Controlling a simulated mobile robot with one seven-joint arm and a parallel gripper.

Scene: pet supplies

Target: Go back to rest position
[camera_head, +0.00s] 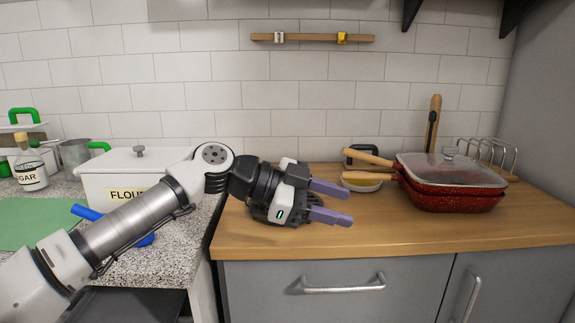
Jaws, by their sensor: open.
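My gripper (333,203) is in the middle of the view, in front of the wooden counter at the right. Its two purple fingers point right and stand apart, with nothing between them. My arm reaches in from the lower left, across the speckled counter. The gripper hides part of the wooden counter's left side.
Red lidded pans (452,190) with wooden handles stand on the wooden counter (400,235) at right, near a white dish (362,184). A blue item lies partly behind my arm.

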